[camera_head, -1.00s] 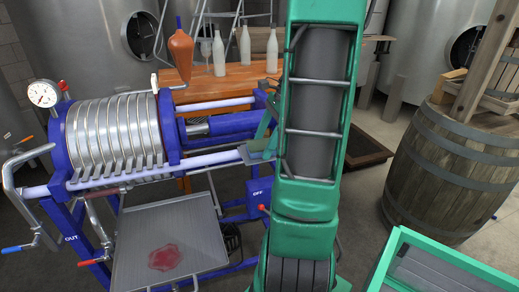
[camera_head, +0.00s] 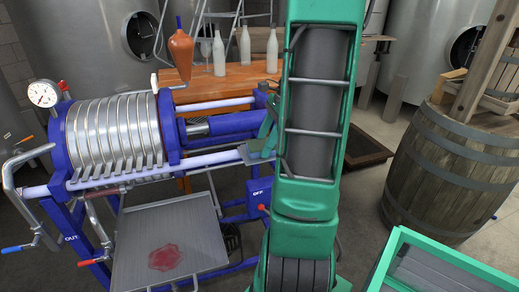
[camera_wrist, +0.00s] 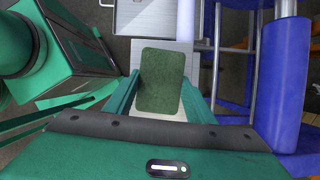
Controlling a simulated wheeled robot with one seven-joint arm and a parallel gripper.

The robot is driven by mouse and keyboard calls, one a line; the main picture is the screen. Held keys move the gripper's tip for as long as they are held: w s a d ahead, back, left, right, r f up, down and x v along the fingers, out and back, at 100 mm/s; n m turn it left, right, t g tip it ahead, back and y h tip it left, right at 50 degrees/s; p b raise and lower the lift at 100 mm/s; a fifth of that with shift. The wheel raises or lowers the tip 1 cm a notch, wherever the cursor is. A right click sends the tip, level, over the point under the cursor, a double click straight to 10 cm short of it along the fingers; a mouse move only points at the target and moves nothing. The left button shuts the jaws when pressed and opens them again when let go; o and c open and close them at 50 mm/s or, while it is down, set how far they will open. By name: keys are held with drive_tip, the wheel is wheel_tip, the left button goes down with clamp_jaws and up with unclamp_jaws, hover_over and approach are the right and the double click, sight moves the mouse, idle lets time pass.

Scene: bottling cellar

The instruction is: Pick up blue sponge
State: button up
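A flat dark green pad (camera_wrist: 160,80), shaped like a sponge with rounded corners, lies between the two fingers of my gripper (camera_wrist: 161,85) in the wrist view. The fingertips close in on its left and right edges. No blue face of it shows. In the head view my gripper (camera_head: 265,138) is mostly hidden behind my arm. A small grey-green piece (camera_head: 257,152) shows at its end, beside the press rails and apart from any tabletop. No blue sponge is visible elsewhere.
The blue-framed press (camera_head: 115,130) stands close at the left, with a metal tray (camera_head: 205,245) bearing a red stain below. A wooden table (camera_head: 220,85) with several bottles stands behind. A barrel (camera_head: 455,175) and a green-rimmed bin (camera_head: 440,255) are at right.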

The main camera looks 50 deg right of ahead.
sight(262, 145)
idle(0.3)
drive_tip(key=r, duration=0.2)
drive_tip(key=a+r, duration=0.1)
drive_tip(key=r, duration=0.2)
drive_tip(key=shift+r, duration=0.15)
drive_tip(key=a+r, duration=0.6)
drive_tip(key=a, duration=0.4)
drive_tip(key=shift+s+a, duration=0.3)
drive_tip(key=shift+s, duration=0.15)
drive_tip(key=shift+o, duration=0.4)
drive_tip(key=shift+r, duration=0.1)
